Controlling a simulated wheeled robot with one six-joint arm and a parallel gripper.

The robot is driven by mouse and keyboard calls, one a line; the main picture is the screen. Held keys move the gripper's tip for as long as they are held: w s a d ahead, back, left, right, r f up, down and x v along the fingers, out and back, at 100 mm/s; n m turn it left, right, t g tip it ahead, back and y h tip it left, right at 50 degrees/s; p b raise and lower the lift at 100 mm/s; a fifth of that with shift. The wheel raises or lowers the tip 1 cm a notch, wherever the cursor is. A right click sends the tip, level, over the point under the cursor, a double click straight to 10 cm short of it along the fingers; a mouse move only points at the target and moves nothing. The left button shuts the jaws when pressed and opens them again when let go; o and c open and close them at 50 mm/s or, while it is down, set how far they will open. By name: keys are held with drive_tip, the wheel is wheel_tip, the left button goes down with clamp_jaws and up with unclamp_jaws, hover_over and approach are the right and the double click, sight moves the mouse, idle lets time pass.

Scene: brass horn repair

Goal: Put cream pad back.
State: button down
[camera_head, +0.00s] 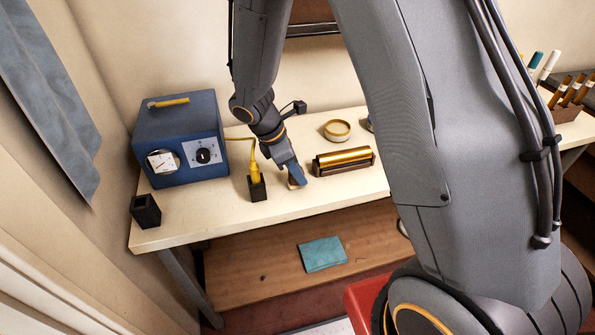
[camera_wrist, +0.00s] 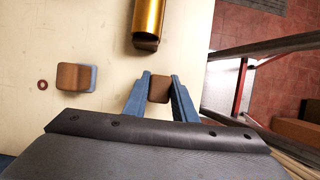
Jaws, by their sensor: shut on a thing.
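My gripper (camera_head: 296,177) reaches down to the pale worktable, to the left of the brass tube. In the wrist view, my gripper (camera_wrist: 160,90) has its blue fingers shut on a small brown-topped block (camera_wrist: 159,88), apparently the cream pad. Its underside is hidden there. In the head view the block (camera_head: 292,185) shows small and brown below the fingertips, at or close to the tabletop; I cannot tell if it touches. A second brown-topped block (camera_wrist: 75,77) with a blue-grey edge lies apart on the table, left in the wrist view.
The brass tube (camera_head: 344,157) rests in a brown cradle. A black holder with a yellow-handled tool (camera_head: 256,177) stands close left of my gripper. A blue box (camera_head: 180,140), a round tin (camera_head: 337,130) and a black cup (camera_head: 146,210) share the table (camera_head: 220,215). Its front edge is near.

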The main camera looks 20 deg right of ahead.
drive_tip(key=c, duration=1.5)
unclamp_jaws()
drive_tip(key=shift+f, duration=0.15)
drive_tip(key=shift+o, duration=0.2)
drive_tip(key=b+v, duration=0.3)
drive_tip(key=v, duration=0.8)
drive_tip(key=s+d+m+y, duration=0.2)
drive_tip(key=s+d+m, duration=0.2)
drive_tip(key=m, duration=0.5)
drive_tip(key=s+d+m+t+y, duration=0.1)
drive_tip(key=s+d+m+y, duration=0.1)
drive_tip(key=s+d+m, duration=0.2)
drive_tip(key=s+f+m, duration=0.1)
drive_tip(key=s+m, duration=0.2)
drive_tip(key=m, duration=0.2)
drive_tip(key=shift+s+t+y, duration=0.3)
drive_tip(key=shift+s, duration=0.1)
